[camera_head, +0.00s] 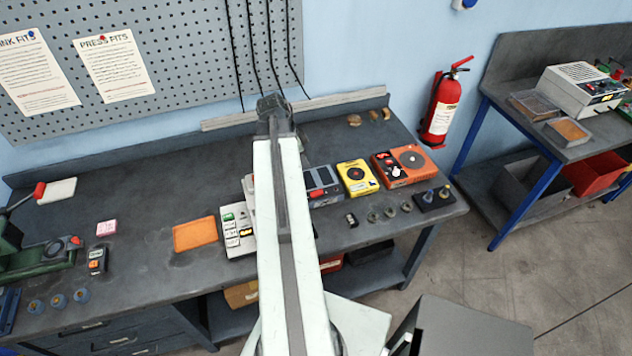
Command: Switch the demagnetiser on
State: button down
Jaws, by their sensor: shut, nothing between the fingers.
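My arm rises from the bottom centre over the bench, and its dark far joint shows near the pegboard. My gripper does not show; it seems hidden behind the arm. No readable label names the demagnetiser. An orange box (412,160) with a round grey disc and small red and white controls stands at the bench's right. A yellow box (357,177) with a dark round dial stands beside it. A grey-blue box (322,187) is left of that, partly behind my arm. Switch positions are too small to tell.
The dark bench (140,250) has bare room around an orange tray (195,235). Several small round parts (390,212) and a dark block (434,199) line the front right edge. A green machine (38,255) stands far left. A fire extinguisher (441,108) hangs at right.

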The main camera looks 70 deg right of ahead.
aim_at(320, 191)
jog(key=b+x, duration=1.3)
jog(key=x, duration=0.1)
jog(key=shift+a+f+b, duration=0.1)
jog(key=shift+f+b, duration=0.15)
jog(key=shift+b, duration=0.1)
jog(key=shift+r, duration=0.1)
